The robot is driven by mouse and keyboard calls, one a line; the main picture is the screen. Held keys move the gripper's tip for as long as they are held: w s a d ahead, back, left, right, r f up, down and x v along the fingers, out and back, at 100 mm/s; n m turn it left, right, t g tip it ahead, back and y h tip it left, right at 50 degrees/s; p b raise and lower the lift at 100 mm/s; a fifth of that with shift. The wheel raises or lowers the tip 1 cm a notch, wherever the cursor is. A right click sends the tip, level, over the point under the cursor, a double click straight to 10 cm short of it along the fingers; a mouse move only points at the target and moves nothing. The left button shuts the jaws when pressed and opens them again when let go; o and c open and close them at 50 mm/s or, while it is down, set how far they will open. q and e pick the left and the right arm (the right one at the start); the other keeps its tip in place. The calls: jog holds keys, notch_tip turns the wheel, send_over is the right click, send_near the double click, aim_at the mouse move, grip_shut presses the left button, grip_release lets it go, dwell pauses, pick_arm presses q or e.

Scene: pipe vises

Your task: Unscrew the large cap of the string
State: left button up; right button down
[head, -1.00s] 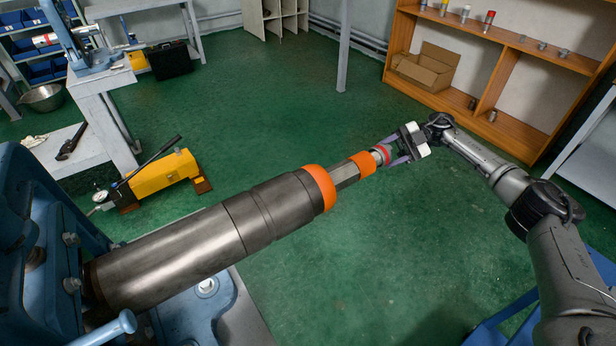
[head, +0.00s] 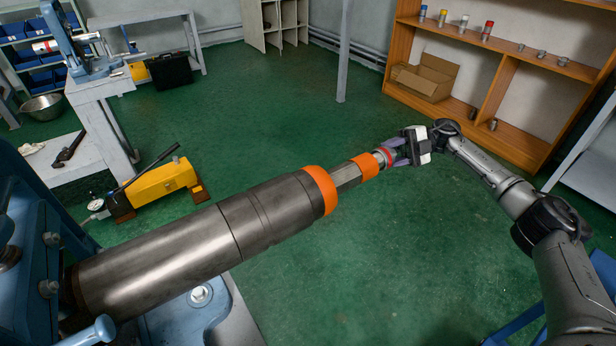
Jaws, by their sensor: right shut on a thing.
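The string (head: 200,250) is a long, thick grey metal cylinder, clamped at the lower left in a blue vise (head: 35,240). It runs up to the right through an orange collar (head: 322,190), a hexagonal section and a second orange ring (head: 369,165). My left gripper is not in view.
A yellow hand pump (head: 165,182) with a gauge stands on the green floor at left. A wooden shelf (head: 490,60) with a cardboard box (head: 426,75) and small coloured caps stands at back right. The floor around the string's free end is clear.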

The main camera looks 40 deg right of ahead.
jog(key=shift+a+f+n+b, duration=0.1)
jog(key=shift+f+n+b, duration=0.3)
jog(key=shift+n+b, duration=0.6)
jog(key=shift+w+r+n+y+b, duration=0.1)
jog(key=shift+n+y+b, duration=0.3)
jog(key=shift+n+b, duration=0.6)
jog(key=shift+r+b, duration=0.15)
jog(key=shift+b, duration=0.35)
jog(key=shift+n, duration=0.3)
jog(key=shift+r, duration=0.1)
